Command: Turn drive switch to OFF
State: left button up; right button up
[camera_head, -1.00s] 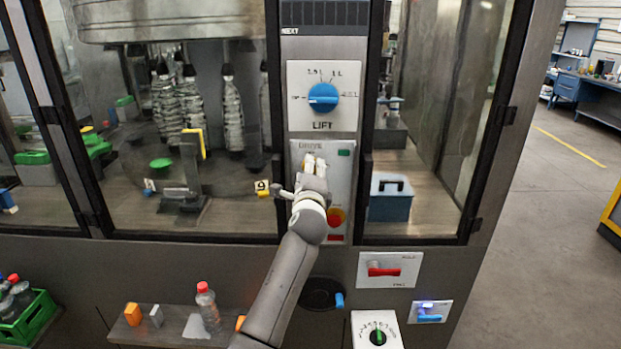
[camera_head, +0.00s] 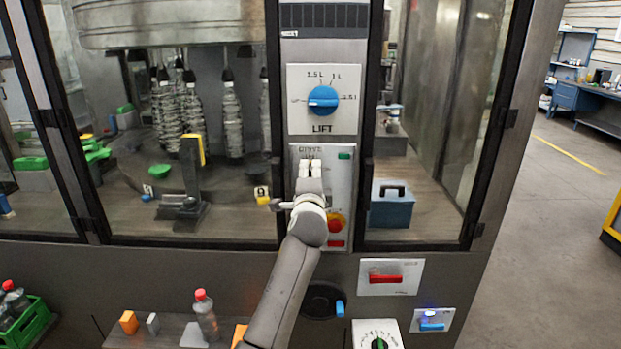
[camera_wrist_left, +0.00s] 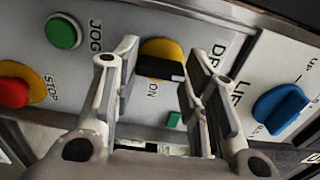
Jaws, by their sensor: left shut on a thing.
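The drive switch (camera_wrist_left: 162,50) shows in the left wrist view as a yellow dial with a black handle, on a grey panel beside the words DRIVE and ON. My left gripper (camera_wrist_left: 155,70) has its fingers on either side of the black handle and is shut on it. In the head view my left gripper (camera_head: 311,165) is at the panel just under the DRIVE label and hides the switch. The handle's far end lies near the word ON; its exact angle is hard to tell. My right gripper is not in view.
The blue LIFT knob (camera_head: 323,100) is above the drive panel (camera_head: 345,180). A green JOG button (camera_wrist_left: 63,32) and a red STOP button (camera_wrist_left: 14,92) share the panel. A red-handled switch (camera_head: 386,279) is lower right. Glass doors flank the panel.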

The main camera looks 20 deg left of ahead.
pick_arm(q)
jog(key=shift+f, duration=0.1)
jog(key=o, duration=0.7)
jog(key=shift+o, duration=0.2)
jog(key=shift+s, duration=0.1)
jog(key=v, duration=1.2)
